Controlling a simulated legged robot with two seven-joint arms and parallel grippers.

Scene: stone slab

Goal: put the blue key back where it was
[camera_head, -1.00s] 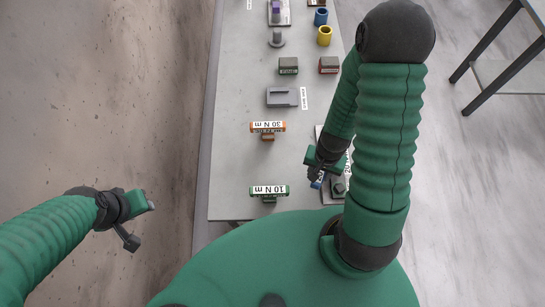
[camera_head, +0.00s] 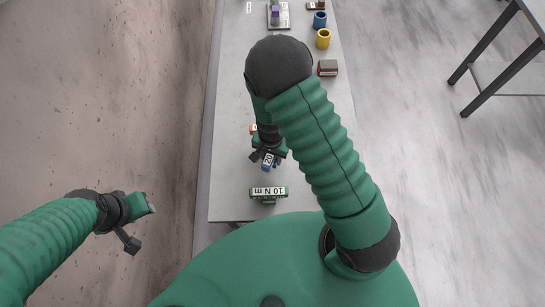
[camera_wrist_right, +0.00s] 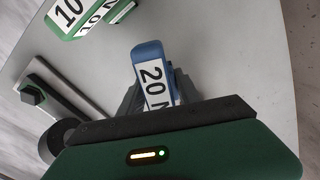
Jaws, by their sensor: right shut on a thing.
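The blue key (camera_head: 268,160), labelled 20 in the right wrist view (camera_wrist_right: 149,65), is held in my right gripper (camera_head: 270,154). It is between the green 10 N m key (camera_head: 268,193) and the orange 30 N m key (camera_head: 252,129) in the head view; its height over the slab is unclear. The orange key is mostly hidden by my right arm. The right gripper's jaws also show around the blue key in the right wrist view (camera_wrist_right: 155,95). My left gripper (camera_head: 141,224) is open and empty, left of the slab.
The grey stone slab (camera_head: 232,180) runs away from me. A plate with a dark hex stud (camera_wrist_right: 35,92) shows in the right wrist view. Blue (camera_head: 320,19) and yellow (camera_head: 323,38) cups and a red-grey block (camera_head: 327,68) stand farther back. A table (camera_head: 500,75) is at right.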

